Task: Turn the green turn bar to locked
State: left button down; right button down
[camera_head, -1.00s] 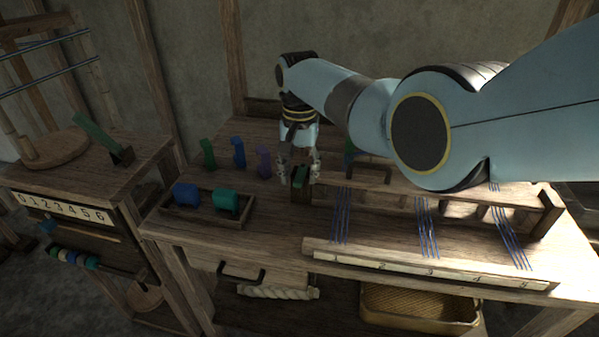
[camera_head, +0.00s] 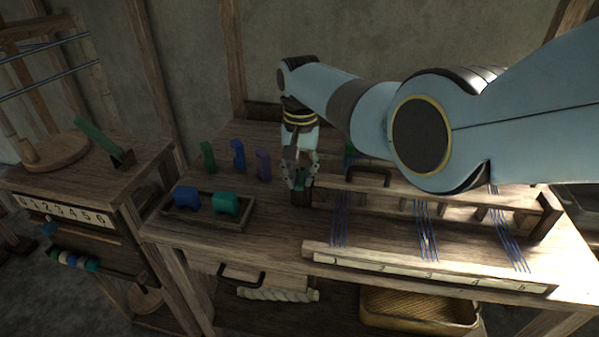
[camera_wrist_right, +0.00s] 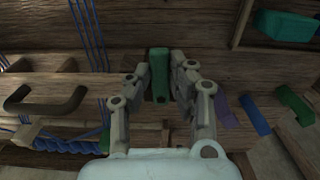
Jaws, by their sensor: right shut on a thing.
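The green turn bar (camera_wrist_right: 159,70) stands between my right gripper's fingers (camera_wrist_right: 161,82) in the right wrist view, with a finger pad against each long side. In the head view the right gripper (camera_head: 301,183) points down onto the bar, which sits on a small dark wooden block (camera_head: 300,200) on the loom's top. The gripper is shut on the bar, and its fingers hide most of it there. I see no marks for locked or unlocked near the bar. My left gripper is not in view.
Green, blue and purple upright pieces (camera_head: 237,156) stand to the left. A wooden tray (camera_head: 240,222) holds a blue and a teal piece. A dark handle (camera_head: 369,176) and blue warp threads (camera_head: 341,228) lie to the right. A green lever (camera_head: 98,139) is on the side table.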

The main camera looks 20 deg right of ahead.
aim_at(318, 177)
jog(key=d+n, duration=0.1)
jog(key=n, duration=0.3)
jog(key=d+n+p, duration=0.1)
jog(key=n, duration=0.3)
jog(key=d+n+p, duration=0.1)
jog(key=d+n, duration=0.1)
jog(key=n, duration=0.3)
jog(key=shift+w, duration=0.2)
jog(key=shift+w+d+n+b, duration=0.2)
jog(key=shift+n+b, duration=0.05)
jog(key=shift+n, duration=0.6)
jog(key=shift+w+d+n+b, duration=0.2)
jog(key=shift+n+b, duration=0.05)
jog(key=shift+n, duration=0.6)
jog(key=c, duration=1.2)
grip_release()
jog(key=shift+r, duration=0.1)
